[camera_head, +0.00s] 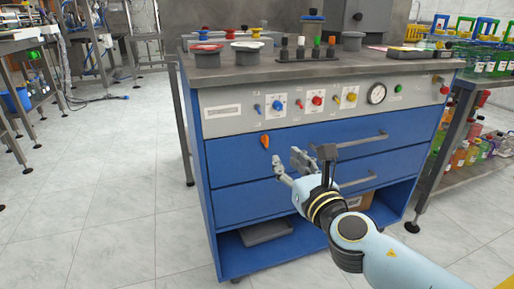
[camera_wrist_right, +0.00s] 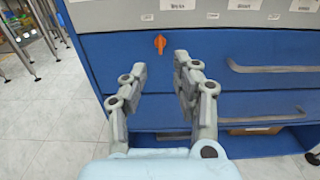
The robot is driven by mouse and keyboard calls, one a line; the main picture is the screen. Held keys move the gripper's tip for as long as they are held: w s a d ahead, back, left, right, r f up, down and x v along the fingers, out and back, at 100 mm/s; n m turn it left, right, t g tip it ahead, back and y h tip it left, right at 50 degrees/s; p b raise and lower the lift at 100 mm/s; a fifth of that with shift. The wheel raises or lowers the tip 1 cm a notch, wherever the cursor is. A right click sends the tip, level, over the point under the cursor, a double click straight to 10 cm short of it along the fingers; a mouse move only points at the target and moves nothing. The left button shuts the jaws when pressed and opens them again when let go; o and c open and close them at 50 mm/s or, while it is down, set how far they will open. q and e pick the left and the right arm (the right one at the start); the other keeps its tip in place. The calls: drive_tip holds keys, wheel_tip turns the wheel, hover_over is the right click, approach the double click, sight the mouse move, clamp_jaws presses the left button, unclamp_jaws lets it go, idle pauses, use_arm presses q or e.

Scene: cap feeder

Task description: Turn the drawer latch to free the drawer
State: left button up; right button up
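The drawer latch is an orange knob (camera_head: 265,141) at the upper left of the blue top drawer (camera_head: 300,150), below the grey control panel. It also shows in the right wrist view (camera_wrist_right: 160,43), pointing roughly upright, beyond and between my fingertips. My right gripper (camera_head: 289,166) is in front of the drawers, lower and to the right of the latch in the head view. In the right wrist view its fingers (camera_wrist_right: 160,70) are spread with nothing between them, apart from the latch. The top drawer looks shut. My left gripper is not in view.
The top drawer's bar handle (camera_head: 362,139) and the lower drawer's handle (camera_head: 345,180) stick out at right. The grey panel (camera_head: 230,112) has coloured knobs and a gauge (camera_head: 377,93). A dark tray (camera_head: 266,232) lies on the bottom shelf.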

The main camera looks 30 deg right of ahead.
sight(267, 138)
drive_tip(key=x, duration=1)
drive_tip(key=shift+w+d+f, duration=0.1)
drive_tip(key=shift+w+d, duration=0.05)
drive_tip(key=shift+w, duration=0.2)
drive_tip(key=shift+c, duration=0.4)
clamp_jaws()
